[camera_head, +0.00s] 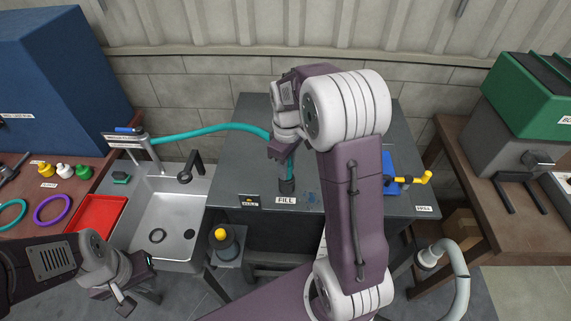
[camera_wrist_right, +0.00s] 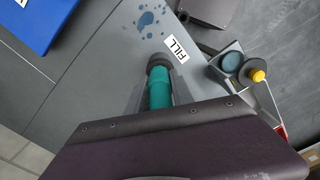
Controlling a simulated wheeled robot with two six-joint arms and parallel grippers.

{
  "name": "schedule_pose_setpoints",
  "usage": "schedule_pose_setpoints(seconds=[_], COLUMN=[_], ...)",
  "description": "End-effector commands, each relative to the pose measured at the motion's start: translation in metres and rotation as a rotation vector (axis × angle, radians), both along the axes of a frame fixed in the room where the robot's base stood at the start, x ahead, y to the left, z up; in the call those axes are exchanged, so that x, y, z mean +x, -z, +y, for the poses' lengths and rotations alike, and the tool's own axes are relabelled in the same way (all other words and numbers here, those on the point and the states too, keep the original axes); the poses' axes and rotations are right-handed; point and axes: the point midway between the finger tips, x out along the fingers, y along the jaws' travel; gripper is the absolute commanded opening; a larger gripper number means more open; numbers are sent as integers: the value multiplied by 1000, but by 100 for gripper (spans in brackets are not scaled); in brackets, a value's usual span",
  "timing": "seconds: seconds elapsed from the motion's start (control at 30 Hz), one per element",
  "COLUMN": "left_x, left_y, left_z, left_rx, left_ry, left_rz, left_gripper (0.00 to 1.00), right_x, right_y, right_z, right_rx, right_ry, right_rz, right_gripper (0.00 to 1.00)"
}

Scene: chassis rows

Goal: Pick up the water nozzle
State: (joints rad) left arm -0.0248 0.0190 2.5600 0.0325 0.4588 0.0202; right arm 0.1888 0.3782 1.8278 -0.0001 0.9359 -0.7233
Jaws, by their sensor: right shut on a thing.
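The water nozzle is the teal hose end with a dark tip (camera_head: 287,186), over the dark bench just behind the FILL label. In the right wrist view the teal nozzle (camera_wrist_right: 160,92) runs between the grey fingers, its dark tip beyond them. My right gripper (camera_head: 281,154) is shut on the nozzle, which points down; it also shows in the right wrist view (camera_wrist_right: 158,95). I cannot tell whether the tip touches the bench. The teal hose (camera_head: 215,129) arches left to a stand by the sink. My left gripper (camera_head: 139,285) is open and empty, low in front of the sink.
The metal sink (camera_head: 195,217) and a red tray (camera_head: 92,213) lie left of the dark bench (camera_head: 235,180). A blue board (camera_head: 391,163) lies on the bench's right, partly behind my right arm. A yellow-topped button (camera_head: 221,235) stands below the bench front. Water spots mark the bench near the label.

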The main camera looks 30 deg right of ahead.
Motion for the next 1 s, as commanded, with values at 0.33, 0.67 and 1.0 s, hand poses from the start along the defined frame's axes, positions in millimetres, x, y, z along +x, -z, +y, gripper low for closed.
schedule_pose_setpoints(seconds=[0.33, 0.67, 1.0], left_x=[0, 0, 0], left_y=[3, 13, 14], left_z=[0, 0, 0], left_rx=[0, 0, 0], left_ry=[0, 0, 0], left_rz=[0, 0, 0], left_gripper=[0, 0, 0], right_x=[-8, -79, -109], right_y=[-46, -91, -110], right_z=[3, 30, 41], right_rx=[-1, -1, 0], right_ry=[-1, -2, -1], right_rz=[-5, -6, -1], right_gripper=[0, 0, 0])
